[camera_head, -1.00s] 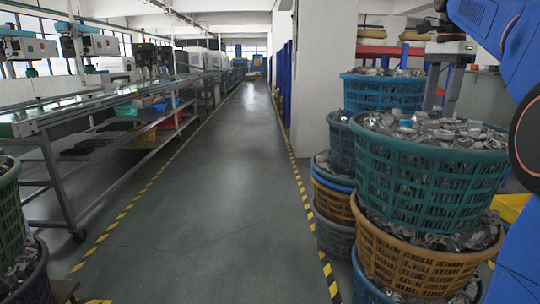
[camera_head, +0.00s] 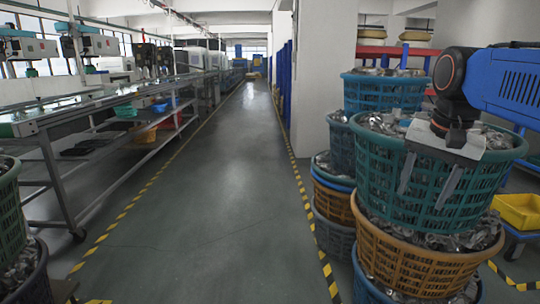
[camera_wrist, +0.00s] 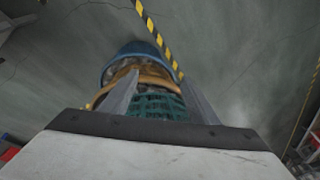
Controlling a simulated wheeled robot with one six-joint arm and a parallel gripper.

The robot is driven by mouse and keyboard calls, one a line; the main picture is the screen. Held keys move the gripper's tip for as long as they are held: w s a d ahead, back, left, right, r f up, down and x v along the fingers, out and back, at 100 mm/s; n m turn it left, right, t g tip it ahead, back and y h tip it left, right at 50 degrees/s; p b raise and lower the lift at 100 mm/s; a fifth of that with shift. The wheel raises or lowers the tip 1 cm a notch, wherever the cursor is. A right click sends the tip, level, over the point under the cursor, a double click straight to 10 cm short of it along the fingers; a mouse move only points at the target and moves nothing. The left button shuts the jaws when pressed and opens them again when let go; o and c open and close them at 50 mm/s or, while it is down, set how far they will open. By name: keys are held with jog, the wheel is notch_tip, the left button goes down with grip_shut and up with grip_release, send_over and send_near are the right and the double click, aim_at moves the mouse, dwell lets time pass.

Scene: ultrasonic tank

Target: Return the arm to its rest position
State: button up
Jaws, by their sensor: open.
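My gripper (camera_head: 430,180) hangs at the right in the head view, in front of the top teal basket (camera_head: 375,185) of metal parts. Its two grey fingers point down, stand apart and hold nothing. My blue arm reaches in from the right edge. In the wrist view the gripper (camera_wrist: 158,95) shows its two fingers spread, with the stacked baskets beyond and between them. I cannot tell whether the fingers touch the basket.
An orange basket (camera_head: 385,255) is under the teal one. More baskets, such as a blue one (camera_head: 385,95), stand behind. A yellow bin (camera_head: 518,211) is at the right. The aisle floor (camera_head: 215,190) is clear. A long workbench (camera_head: 95,105) runs along the left.

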jog(key=s+a+f+n+t, duration=0.1)
jog(key=s+a+f+n, duration=0.1)
jog(key=s+f, duration=0.5)
jog(key=s+a+f+n+t, duration=0.1)
jog(key=s+f+n, duration=0.4)
jog(key=f, duration=0.9)
jog(key=shift+s+a+n, duration=0.3)
jog(key=shift+s+a, duration=0.3)
jog(key=shift+s, duration=0.25)
